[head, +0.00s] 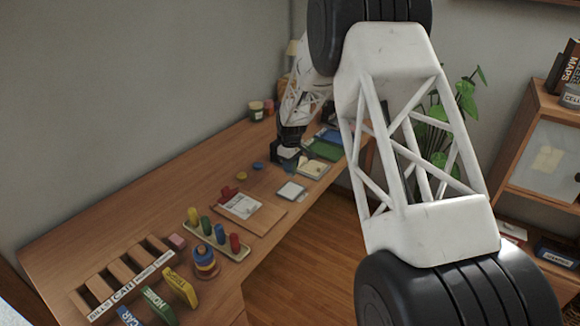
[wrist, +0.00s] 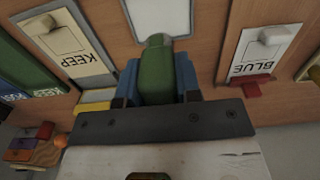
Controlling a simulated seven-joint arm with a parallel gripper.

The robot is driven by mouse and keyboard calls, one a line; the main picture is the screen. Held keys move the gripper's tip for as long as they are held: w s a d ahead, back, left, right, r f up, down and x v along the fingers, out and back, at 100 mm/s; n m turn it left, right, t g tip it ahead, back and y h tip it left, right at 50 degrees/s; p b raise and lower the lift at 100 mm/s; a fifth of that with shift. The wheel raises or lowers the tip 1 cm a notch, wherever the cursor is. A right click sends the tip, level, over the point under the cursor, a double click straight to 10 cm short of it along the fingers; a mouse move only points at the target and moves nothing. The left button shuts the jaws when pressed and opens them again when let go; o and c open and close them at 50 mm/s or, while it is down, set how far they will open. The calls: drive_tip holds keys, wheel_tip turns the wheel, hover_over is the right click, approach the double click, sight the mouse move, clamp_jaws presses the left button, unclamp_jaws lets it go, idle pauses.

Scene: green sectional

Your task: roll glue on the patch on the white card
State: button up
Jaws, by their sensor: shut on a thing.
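The white card, dark-edged, also lies flat on the desk in the head view (head: 291,191), just below my gripper. No separate patch can be made out on the card. The roller is hidden in the head view.
A clipboard (head: 243,211) with a red clip and a KEEP pad (wrist: 67,42) flank the card. Pegs on a board (head: 216,240), stacked rings (head: 205,262) and a slotted wooden rack (head: 122,280) stand nearer. The desk's front edge runs close by the card.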

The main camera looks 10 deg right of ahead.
sight(291, 177)
drive_tip(key=shift+f, duration=0.1)
drive_tip(key=shift+f, duration=2.9)
drive_tip(key=shift+s+f, duration=0.1)
drive_tip(key=shift+f, duration=0.55)
idle(0.9)
drive_tip(key=shift+r, duration=3.65)
drive_tip(key=shift+f, duration=0.1)
drive_tip(key=m, duration=0.2)
drive_tip(key=w+f+m, duration=0.1)
drive_tip(key=m, duration=0.1)
drive_tip(key=f+m, duration=0.1)
drive_tip(key=shift+w+a+m, duration=0.1)
drive_tip(key=shift+w+m, duration=0.1)
drive_tip(key=shift+m, duration=0.2)
drive_tip(key=m, duration=0.2)
drive_tip(key=w+f+m, duration=0.1)
drive_tip(key=m, duration=0.1)
drive_tip(key=f+m, duration=0.1)
drive_tip(key=m, duration=0.1)
drive_tip(key=shift+w+f+m, duration=0.15)
drive_tip(key=shift+w+m, duration=0.05)
drive_tip(key=shift+m, duration=0.1)
